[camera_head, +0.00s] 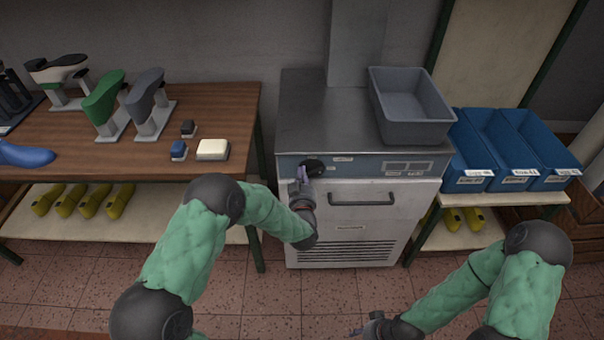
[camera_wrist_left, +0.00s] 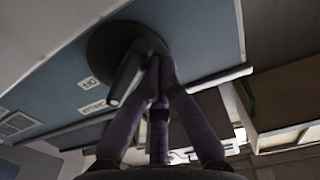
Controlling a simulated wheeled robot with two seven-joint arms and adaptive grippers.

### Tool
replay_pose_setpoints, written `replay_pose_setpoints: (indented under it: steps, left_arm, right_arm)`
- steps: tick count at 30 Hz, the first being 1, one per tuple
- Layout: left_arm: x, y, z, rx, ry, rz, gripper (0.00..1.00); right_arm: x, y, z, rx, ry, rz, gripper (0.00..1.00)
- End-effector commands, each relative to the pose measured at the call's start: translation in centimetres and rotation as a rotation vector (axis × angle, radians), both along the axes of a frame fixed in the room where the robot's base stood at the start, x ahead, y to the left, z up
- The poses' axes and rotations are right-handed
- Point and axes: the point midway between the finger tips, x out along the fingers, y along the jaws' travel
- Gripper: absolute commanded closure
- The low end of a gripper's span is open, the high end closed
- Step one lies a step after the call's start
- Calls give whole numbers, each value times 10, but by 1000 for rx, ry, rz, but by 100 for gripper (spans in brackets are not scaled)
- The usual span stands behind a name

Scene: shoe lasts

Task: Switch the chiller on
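The chiller (camera_head: 345,220) is a pale metal cabinet with a steel top and a blue front panel (camera_head: 365,167). A black rotary knob (camera_head: 314,167) sits at the panel's left end. In the left wrist view the knob (camera_wrist_left: 125,55) is a dark disc with a raised grip bar, slanted from upper right to lower left. My left gripper (camera_head: 301,183) is at the knob; its purple fingers (camera_wrist_left: 158,70) come together at the bar's upper right end. I cannot tell whether they touch it. My right gripper (camera_head: 372,327) is low at the bottom edge, away from the chiller, its fingers unclear.
A grey bin (camera_head: 410,105) stands on the chiller's top. A handle (camera_head: 361,198) protrudes below the panel. A wooden table (camera_head: 230,120) with shoe lasts is on the left; blue bins (camera_head: 535,150) stand on the right. The tiled floor in front is free.

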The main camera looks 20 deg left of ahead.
Motion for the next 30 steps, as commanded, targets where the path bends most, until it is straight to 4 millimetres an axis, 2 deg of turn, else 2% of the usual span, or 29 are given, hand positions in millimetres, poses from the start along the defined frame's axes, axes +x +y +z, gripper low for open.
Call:
replay_pose_setpoints:
  steps: [9, 23, 30]
  left_arm:
    - [0, 0, -16, -1, 2, 0, 100]
    - [1, -1, -17, 0, 0, 0, 100]
    - [2, -6, -27, 0, 0, 0, 100]
  right_arm:
    - [0, 0, -14, 0, 0, 0, 60]
    - [0, 0, -16, 0, 0, 0, 60]
    - [0, 0, -26, 0, 0, 0, 60]
